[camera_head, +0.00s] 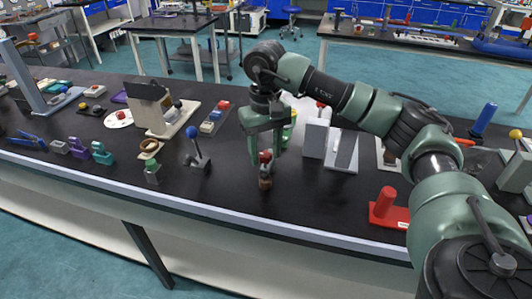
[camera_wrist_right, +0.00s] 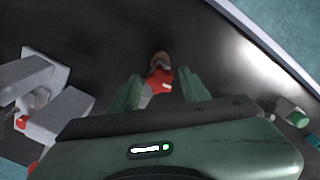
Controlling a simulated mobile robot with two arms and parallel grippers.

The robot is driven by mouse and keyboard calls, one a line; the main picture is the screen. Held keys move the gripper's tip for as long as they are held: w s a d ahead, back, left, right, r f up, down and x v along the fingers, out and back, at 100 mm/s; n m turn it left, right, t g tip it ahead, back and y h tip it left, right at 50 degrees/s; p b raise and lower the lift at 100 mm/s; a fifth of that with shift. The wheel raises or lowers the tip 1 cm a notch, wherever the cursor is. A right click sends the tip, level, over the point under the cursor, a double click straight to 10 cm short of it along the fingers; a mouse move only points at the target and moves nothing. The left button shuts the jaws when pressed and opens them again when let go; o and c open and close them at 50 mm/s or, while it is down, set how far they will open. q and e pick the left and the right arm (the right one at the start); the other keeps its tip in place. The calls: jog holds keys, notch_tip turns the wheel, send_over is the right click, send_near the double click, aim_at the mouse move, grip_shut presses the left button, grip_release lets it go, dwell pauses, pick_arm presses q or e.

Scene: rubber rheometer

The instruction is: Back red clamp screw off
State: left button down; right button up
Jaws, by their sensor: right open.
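The clamp screw (camera_head: 265,158) has a red part over a grey body and a brown lower end, and stands on the black bench near its front edge. In the right wrist view the red clamp screw (camera_wrist_right: 157,80) shows between the finger tips, with its brown end beyond. My right gripper (camera_head: 263,150) points down over it, fingers open on either side. In the wrist view the right gripper (camera_wrist_right: 161,88) has visible gaps to the red part; I cannot tell whether either finger touches it. My left gripper is not in view.
A blue-knobbed lever (camera_head: 197,155) stands to the left of the screw. Grey blocks (camera_head: 329,142) stand behind it to the right, and a red handle on a red base (camera_head: 386,210) lies farther right. The bench front just right of the screw is clear.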

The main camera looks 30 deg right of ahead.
jog(key=m, duration=0.3)
jog(key=shift+r+m, duration=0.1)
jog(key=shift+m, duration=0.3)
jog(key=m, duration=0.3)
jog(key=shift+p, duration=0.4)
jog(key=m, duration=0.7)
jog(key=shift+p, duration=0.4)
grip_shut()
jog(key=n, duration=0.3)
jog(key=shift+b, duration=0.35)
jog(key=shift+n, duration=0.7)
